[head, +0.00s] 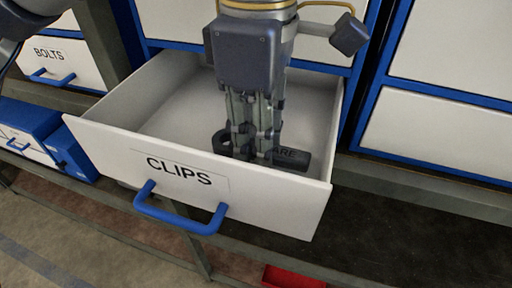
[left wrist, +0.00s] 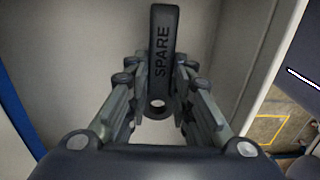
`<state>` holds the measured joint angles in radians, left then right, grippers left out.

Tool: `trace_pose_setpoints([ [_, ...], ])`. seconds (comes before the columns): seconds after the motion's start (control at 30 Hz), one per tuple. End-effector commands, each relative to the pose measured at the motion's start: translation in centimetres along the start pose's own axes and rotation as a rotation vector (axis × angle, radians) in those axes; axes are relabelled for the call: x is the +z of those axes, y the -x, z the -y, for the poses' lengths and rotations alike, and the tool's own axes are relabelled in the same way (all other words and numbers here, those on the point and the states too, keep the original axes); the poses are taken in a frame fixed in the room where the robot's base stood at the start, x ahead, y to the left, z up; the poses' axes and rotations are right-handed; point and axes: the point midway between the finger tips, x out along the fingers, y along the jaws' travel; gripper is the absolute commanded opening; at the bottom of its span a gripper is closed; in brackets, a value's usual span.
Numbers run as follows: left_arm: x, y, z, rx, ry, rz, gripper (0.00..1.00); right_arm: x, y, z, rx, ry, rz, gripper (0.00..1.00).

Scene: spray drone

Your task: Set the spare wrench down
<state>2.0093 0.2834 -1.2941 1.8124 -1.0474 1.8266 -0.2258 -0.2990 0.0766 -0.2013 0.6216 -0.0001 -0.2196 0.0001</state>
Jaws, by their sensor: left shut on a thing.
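The spare wrench (head: 292,158) is dark and lettered; "ARE" shows in the head view. It lies across the inside of the open CLIPS drawer (head: 110,135), close behind the front panel. My left gripper (head: 252,150) points down into the drawer and is shut on the wrench, hiding its middle. In the left wrist view, the wrench (left wrist: 163,50) reads "SPARE" and sits between the fingers (left wrist: 160,100), with a holed end towards the palm. I cannot tell whether it touches the drawer floor. My right gripper is not in view.
The drawer has white walls and a blue handle (head: 178,210). A BOLTS drawer (head: 55,62) is at the upper left, with a blue box (head: 65,150) below it. White cabinet fronts (head: 440,130) stand at the right. A red object (head: 292,277) is low at the front.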

Motion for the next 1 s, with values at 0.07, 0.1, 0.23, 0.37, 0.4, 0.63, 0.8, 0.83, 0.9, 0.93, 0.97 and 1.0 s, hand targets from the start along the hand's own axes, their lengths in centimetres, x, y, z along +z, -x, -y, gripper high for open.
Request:
trace_pose_setpoints([
  [0.07, -0.1, -0.8, 0.0, -0.002, 0.000, -0.001, 0.00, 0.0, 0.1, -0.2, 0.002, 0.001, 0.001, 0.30],
  [0.1, -0.1, -1.4, 0.0, -0.002, 0.000, -0.002, 0.00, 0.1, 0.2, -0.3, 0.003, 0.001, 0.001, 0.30],
  [0.23, 0.0, -3.1, 0.0, -0.001, 0.000, 0.000, 0.00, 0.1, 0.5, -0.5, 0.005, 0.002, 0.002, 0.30],
  [0.37, 0.0, -3.4, 0.0, 0.001, 0.001, 0.001, 0.00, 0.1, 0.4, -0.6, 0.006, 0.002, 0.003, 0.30],
  [0.4, 0.0, -3.4, 0.0, 0.001, 0.001, 0.001, 0.00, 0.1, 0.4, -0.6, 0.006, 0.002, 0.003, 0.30],
  [0.63, 0.0, -3.8, 0.0, 0.000, 0.000, 0.000, 0.26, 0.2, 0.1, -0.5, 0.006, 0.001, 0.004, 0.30],
  [0.8, 0.0, -3.7, 0.0, 0.000, 0.000, 0.000, 0.41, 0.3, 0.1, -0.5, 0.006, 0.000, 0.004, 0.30],
  [0.83, 0.0, -3.7, 0.0, 0.000, 0.000, 0.000, 0.41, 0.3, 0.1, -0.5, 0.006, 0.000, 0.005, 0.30],
  [0.9, 0.0, -3.7, 0.0, 0.000, 0.000, 0.000, 0.41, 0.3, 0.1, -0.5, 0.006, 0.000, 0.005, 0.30],
  [0.93, 0.0, -3.7, 0.0, 0.000, 0.000, 0.000, 0.41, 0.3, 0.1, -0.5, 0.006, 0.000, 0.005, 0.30],
  [0.97, 0.0, -3.7, 0.0, 0.000, 0.000, 0.000, 0.41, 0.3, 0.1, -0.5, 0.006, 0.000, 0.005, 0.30],
  [1.0, 0.0, -3.7, 0.0, 0.000, 0.000, 0.000, 0.41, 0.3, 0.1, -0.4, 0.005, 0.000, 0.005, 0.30],
])
